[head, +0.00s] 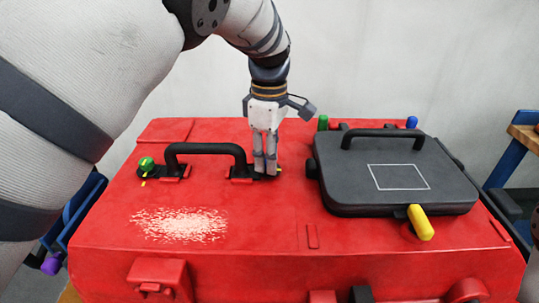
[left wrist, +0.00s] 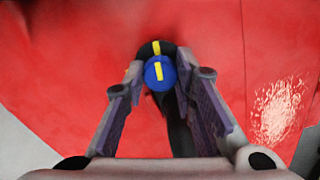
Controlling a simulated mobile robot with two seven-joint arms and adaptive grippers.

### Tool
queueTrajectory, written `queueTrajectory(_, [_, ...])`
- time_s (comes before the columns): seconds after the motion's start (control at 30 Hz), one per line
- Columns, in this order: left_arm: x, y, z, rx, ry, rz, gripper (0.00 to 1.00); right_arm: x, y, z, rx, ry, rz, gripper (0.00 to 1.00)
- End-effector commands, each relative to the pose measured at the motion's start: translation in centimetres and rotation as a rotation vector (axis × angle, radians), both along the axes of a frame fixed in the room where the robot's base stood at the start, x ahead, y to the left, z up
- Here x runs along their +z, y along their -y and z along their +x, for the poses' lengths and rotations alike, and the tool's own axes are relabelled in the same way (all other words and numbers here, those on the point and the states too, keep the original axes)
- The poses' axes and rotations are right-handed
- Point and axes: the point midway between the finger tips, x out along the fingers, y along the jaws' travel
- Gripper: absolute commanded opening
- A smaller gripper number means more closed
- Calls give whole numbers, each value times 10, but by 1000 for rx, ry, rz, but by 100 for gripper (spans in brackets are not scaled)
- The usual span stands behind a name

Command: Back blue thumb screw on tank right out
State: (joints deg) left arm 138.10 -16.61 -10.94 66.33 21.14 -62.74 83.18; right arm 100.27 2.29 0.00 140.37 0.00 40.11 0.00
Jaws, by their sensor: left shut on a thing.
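The red tank (head: 270,225) fills the middle of the head view. My left gripper (head: 265,174) points down at its top, at the right end of the black handle (head: 205,149). In the left wrist view the gripper (left wrist: 160,85) is shut on a blue thumb screw (left wrist: 160,76), a round knob with a yellow stripe. The screw sits over a black base with its own yellow mark; the two marks nearly line up. In the head view the fingers hide the screw; a bit of yellow shows beside them. My right gripper is not in view.
A green knob (head: 146,163) stands at the handle's left end. A dark grey lid (head: 395,175) with a handle, yellow lever (head: 420,222), green knob (head: 323,122) and blue knob (head: 411,122) lies to the right. A pale scuffed patch (head: 180,224) marks the tank's front left.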

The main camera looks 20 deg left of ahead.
Motion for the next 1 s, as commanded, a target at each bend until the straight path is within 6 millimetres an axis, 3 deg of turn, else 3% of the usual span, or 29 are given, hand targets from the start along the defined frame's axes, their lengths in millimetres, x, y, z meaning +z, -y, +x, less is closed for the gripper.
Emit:
queueTrajectory(0.03, [-8,0,-4,9,-21,1,0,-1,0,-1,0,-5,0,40])
queueTrajectory(1.0, [-8,-1,-4,79,-22,2,0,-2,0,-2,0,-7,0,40])
